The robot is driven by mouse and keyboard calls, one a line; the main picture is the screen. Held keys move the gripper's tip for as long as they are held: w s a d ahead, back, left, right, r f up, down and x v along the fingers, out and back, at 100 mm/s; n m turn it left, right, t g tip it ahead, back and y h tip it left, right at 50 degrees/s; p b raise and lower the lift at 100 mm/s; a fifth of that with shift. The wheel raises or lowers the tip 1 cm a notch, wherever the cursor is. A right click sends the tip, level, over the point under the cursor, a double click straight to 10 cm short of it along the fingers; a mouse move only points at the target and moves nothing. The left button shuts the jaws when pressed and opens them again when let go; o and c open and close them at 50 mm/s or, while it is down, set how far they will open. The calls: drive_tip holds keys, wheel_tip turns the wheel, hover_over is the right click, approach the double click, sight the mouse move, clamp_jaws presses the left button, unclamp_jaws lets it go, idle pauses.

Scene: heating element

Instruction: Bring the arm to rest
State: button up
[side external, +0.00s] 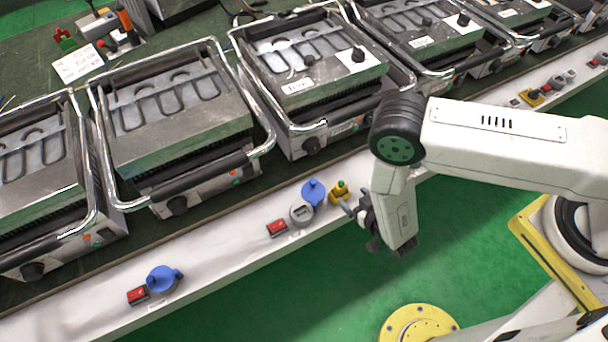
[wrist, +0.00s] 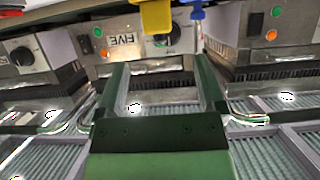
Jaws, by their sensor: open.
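My gripper (side external: 350,206) hangs at the end of my white arm, just in front of the white rail along the line. It is close to a yellow-based switch (side external: 340,191) on the rail; I cannot tell whether they touch. In the wrist view, the two dark green fingers of my gripper (wrist: 163,68) stand wide apart. Nothing is held between them. Beyond them is the front of a grill (wrist: 147,72) with an upside-down "FIVE" label, a knob and small lights.
Several metal grills (side external: 180,105) with heating elements on top stand in a row on the dark line. The white rail (side external: 225,262) carries red switches and blue plugs (side external: 313,192). Green floor (side external: 300,285) lies open in front. A yellow round plate (side external: 418,325) is on the floor.

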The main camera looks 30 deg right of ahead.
drive_tip(key=w+d+r+m+g, duration=0.1)
drive_tip(key=w+r+g, duration=0.25)
drive_tip(key=r, duration=0.55)
drive_tip(key=w+d+r+g, duration=0.2)
drive_tip(key=w+r, duration=0.2)
drive_tip(key=r, duration=0.5)
drive_tip(key=s+d+r+n+g, duration=0.1)
drive_tip(key=s+d+r+g, duration=0.4)
drive_tip(key=s+d+r, duration=0.6)
wheel_tip(320, 180, up, 4)
drive_tip(key=shift+s+d+f, duration=0.1)
drive_tip(key=shift+s+d, duration=0.1)
drive_tip(key=shift+s, duration=0.9)
